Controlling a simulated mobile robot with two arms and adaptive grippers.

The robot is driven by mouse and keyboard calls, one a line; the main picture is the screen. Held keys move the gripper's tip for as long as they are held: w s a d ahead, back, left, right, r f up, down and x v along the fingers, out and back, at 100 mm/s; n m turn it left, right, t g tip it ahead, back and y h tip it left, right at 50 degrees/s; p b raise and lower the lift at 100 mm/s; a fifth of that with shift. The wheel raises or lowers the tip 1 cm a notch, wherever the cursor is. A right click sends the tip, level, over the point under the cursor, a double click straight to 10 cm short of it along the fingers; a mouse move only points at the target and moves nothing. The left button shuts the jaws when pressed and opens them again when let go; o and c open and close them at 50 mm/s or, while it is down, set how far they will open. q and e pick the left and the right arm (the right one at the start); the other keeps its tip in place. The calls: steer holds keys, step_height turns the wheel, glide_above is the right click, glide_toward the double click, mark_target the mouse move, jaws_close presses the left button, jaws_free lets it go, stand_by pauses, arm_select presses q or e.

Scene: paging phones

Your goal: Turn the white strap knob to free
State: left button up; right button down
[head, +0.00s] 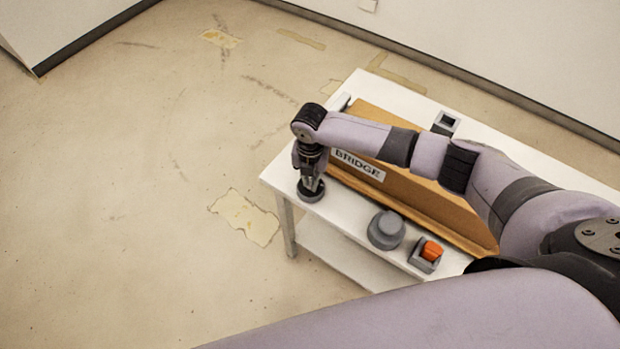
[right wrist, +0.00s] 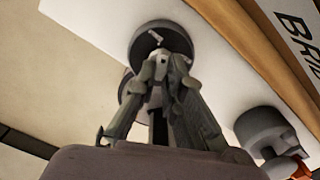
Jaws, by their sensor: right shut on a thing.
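A dark grey round base (head: 302,194) sits near the left end of the white table. My right gripper (head: 312,186) points down over it, with its fingers closing at its centre. In the right wrist view the base is a dark disc (right wrist: 147,45) with small pale marks. A small whitish piece, likely the strap knob (right wrist: 160,58), shows between the fingertips of the right gripper (right wrist: 166,68), which is shut on it. The fingers hide most of the knob, so its turn position cannot be told. My left gripper is out of view.
A brown board with a BRIDGE label (head: 358,165) stands along the white table (head: 285,178), close behind the gripper. A grey round knob-like part (head: 386,229) and an orange piece (head: 432,250) in a grey holder stand to the right. Open floor lies left.

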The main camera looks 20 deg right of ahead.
steer(key=shift+d+n+b, duration=0.1)
steer(key=shift+n+b, duration=0.25)
steer(key=shift+n, duration=1.65)
steer(key=c, duration=1.7)
jaws_free()
steer(key=shift+r, duration=0.2)
step_height(320, 180, up, 12)
steer(key=shift+f, duration=0.15)
